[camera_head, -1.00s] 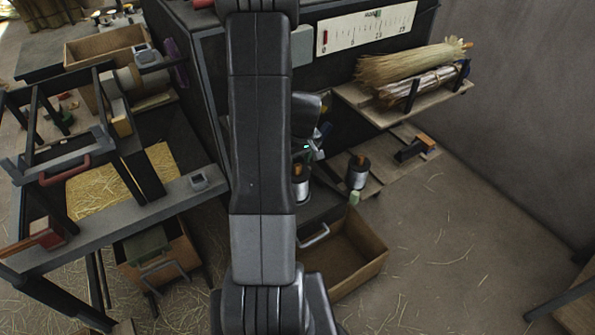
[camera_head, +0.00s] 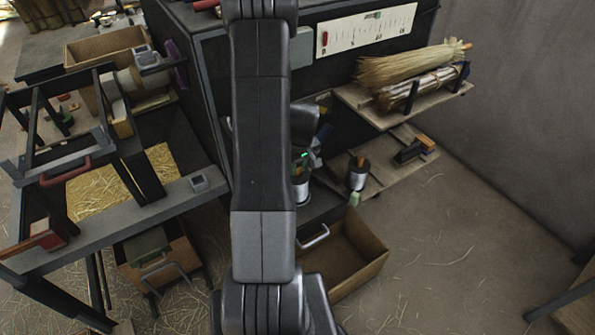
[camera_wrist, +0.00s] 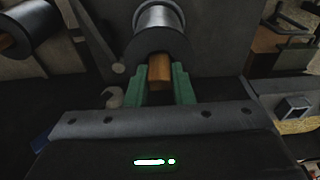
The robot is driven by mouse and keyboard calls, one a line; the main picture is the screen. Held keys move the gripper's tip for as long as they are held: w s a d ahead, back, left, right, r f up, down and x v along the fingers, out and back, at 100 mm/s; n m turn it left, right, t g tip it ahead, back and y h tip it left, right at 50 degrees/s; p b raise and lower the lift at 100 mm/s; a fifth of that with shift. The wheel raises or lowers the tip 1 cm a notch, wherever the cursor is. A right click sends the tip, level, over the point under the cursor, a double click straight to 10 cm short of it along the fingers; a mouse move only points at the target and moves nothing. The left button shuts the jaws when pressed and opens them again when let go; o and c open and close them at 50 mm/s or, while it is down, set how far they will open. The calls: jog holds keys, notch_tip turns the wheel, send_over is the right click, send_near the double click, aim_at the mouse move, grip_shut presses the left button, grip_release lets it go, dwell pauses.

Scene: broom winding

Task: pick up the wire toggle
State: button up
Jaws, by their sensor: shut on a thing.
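The wire toggle (camera_wrist: 159,74) is a small orange-brown wooden block in the middle of the wrist view. It sits between the two green fingers of my gripper (camera_wrist: 160,80), which is shut on it. A spool of silver wire (camera_wrist: 158,18) with dark flanges stands right beyond the toggle; I cannot tell whether they touch. In the head view, my gripper (camera_head: 303,158) shows partly beside my arm, just above this spool (camera_head: 300,188). The toggle is hidden or too small to tell there.
A second wire spool (camera_head: 357,174) with an orange-brown top stands to the right. An open wooden drawer (camera_head: 345,254) lies below. A shelf (camera_head: 380,116) with broom straw bundles is at upper right. A straw-covered workbench (camera_head: 150,205) stands at left.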

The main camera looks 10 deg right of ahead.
jog(key=shift+r, duration=0.1)
notch_tip(320, 180, up, 10)
jog(key=shift+f, duration=0.1)
dwell(0.3)
jog(key=shift+b, duration=0.3)
dwell(0.3)
jog(key=a+r+n+p, duration=0.1)
jog(key=a+r+p, duration=0.35)
jog(key=r, duration=0.65)
jog(key=a+r+n+p, duration=0.25)
jog(key=r+p, duration=0.35)
jog(key=r, duration=0.5)
jog(key=a+r+n+p, duration=0.1)
jog(key=a+r+p, duration=0.35)
jog(key=r, duration=0.55)
jog(key=s+a+b, duration=0.1)
jog(key=s+a, duration=0.1)
jog(key=a, duration=0.9)
notch_tip(320, 180, down, 22)
jog(key=b, duration=1.5)
jog(key=shift+w+r+y, duration=0.15)
jog(key=shift+w+y, duration=0.05)
jog(key=shift+y, duration=0.1)
